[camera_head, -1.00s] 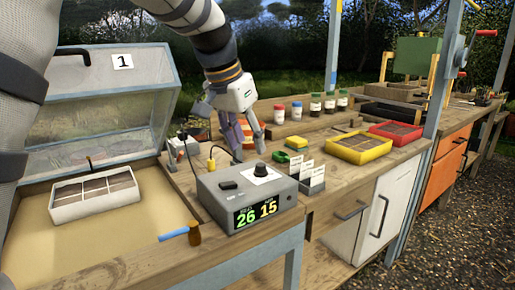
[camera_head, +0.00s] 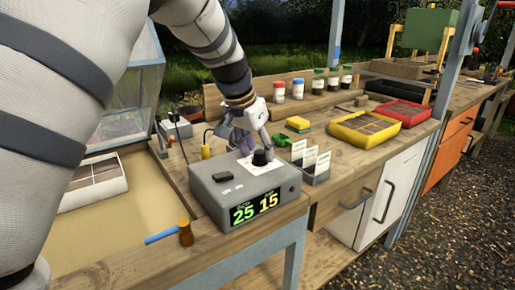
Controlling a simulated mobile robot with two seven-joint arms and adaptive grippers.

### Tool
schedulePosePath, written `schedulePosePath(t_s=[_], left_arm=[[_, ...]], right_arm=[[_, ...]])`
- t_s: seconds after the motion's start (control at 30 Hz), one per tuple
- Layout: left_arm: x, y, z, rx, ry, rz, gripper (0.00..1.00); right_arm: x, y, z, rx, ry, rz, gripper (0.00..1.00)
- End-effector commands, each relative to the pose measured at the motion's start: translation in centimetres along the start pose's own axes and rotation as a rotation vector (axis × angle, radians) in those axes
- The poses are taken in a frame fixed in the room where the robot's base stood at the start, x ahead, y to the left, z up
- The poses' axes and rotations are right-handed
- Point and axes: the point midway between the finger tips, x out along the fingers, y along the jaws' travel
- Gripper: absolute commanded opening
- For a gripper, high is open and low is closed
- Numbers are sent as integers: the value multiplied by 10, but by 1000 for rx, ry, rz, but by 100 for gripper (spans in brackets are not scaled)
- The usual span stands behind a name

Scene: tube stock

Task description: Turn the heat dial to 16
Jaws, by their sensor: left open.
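The heat dial is a black knob (camera_head: 259,158) on a white patch on top of a grey control box (camera_head: 206,203). The box's front display (camera_head: 256,208) reads a green 25 and a yellow 15; the small labels above the digits are too small to read. My left gripper (camera_head: 256,146) is open, pointing down at the knob, with its fingers just behind and above it. I cannot tell whether they touch the knob. My right gripper is not in view.
The glass cover (camera_head: 135,90) is partly hidden by my arm.

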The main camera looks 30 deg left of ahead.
Motion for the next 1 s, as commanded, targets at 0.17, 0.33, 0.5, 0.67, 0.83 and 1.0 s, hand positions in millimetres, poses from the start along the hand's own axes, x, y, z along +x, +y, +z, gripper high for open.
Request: schedulePosePath(t_s=[0.17,0.33,0.5,0.67,0.83,1.0], left_arm=[[2,0,0,0,1,0,45],[2,0,0,0,1,0,27],[2,0,0,0,1,0,0],[2,0,0,-4,1,-2,0],[2,1,0,-41,1,-19,0],[2,2,0,-133,1,-58,0]], right_arm=[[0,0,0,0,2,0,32],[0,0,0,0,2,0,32],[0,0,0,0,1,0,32],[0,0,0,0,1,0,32],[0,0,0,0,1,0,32],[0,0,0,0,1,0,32]])
